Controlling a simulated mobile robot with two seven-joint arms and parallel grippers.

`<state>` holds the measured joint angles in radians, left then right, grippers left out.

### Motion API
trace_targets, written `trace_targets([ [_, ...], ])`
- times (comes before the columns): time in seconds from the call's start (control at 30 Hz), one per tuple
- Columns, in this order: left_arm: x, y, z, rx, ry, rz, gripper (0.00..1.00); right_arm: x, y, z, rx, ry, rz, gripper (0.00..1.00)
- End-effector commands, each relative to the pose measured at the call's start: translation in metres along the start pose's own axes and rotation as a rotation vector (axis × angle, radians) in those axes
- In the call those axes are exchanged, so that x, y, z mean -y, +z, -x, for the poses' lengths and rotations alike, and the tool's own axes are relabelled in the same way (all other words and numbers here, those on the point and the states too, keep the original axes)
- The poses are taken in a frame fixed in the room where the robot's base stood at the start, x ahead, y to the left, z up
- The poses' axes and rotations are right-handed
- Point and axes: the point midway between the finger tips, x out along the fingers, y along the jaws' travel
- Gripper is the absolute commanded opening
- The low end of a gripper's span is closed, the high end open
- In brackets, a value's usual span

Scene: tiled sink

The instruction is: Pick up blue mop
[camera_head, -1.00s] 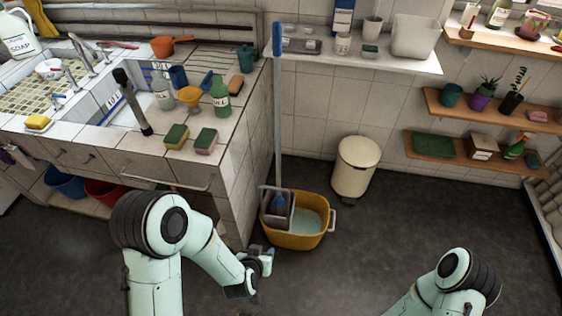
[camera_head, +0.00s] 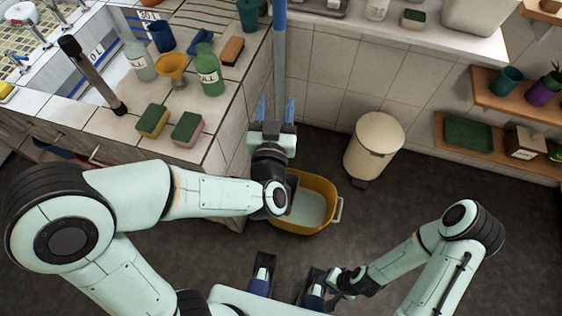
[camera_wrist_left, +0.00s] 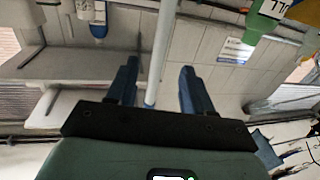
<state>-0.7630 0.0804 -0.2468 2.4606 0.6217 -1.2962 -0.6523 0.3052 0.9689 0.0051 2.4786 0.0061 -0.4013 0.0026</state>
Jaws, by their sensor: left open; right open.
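The blue mop stands upright. Its grey pole (camera_head: 279,60) rises from near the yellow bucket (camera_head: 318,184) past the counter corner, with a blue grip (camera_head: 279,12) at the top. My left arm hides its lower part and head. My left gripper (camera_head: 276,109) is open at the pole, its blue fingers on either side of it in the picture. In the left wrist view the pole (camera_wrist_left: 160,50) shows between the two open fingers (camera_wrist_left: 160,88); I see no closed contact. My right gripper (camera_head: 333,286) is low in the middle, open, far from the mop; its fingers are hard to make out.
The tiled counter (camera_head: 215,125), with sponges and bottles, stands close left of the pole. A shelf (camera_head: 390,35) runs behind it. A cream bin (camera_head: 373,147) stands right of the bucket. The dark floor (camera_head: 400,210) is clear in front of the bin.

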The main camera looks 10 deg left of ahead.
Motion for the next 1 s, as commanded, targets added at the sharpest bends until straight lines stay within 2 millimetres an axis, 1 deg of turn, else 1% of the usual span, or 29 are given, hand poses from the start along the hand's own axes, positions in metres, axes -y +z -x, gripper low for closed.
trace_targets([
  [0.03, 0.000, 0.000, -0.011, 0.000, -0.003, 0.000, 0.51, 0.000, 0.000, 0.000, 0.000, 0.000, 0.000, 0.43],
  [0.1, 0.001, 0.000, -0.024, 0.000, -0.003, -0.002, 0.51, 0.000, 0.000, 0.000, -0.001, 0.000, 0.000, 0.43],
  [0.2, 0.000, 0.001, -0.038, 0.001, -0.001, -0.002, 0.51, 0.000, 0.000, 0.000, -0.001, 0.000, 0.000, 0.43],
  [0.43, 0.000, -0.001, -0.055, 0.001, 0.001, -0.001, 0.51, 0.000, 0.000, 0.000, -0.001, 0.000, 0.000, 0.43],
  [0.7, 0.001, -0.003, -0.093, 0.001, 0.000, -0.002, 0.51, 0.000, 0.000, 0.001, 0.001, 0.000, 0.000, 0.43],
  [0.8, 0.002, -0.003, -0.100, 0.001, 0.000, -0.001, 0.51, 0.000, 0.001, 0.001, 0.002, 0.000, 0.000, 0.43],
  [1.0, 0.002, -0.003, -0.101, 0.002, 0.001, 0.000, 0.51, 0.000, 0.001, 0.001, 0.002, 0.000, 0.000, 0.43],
])
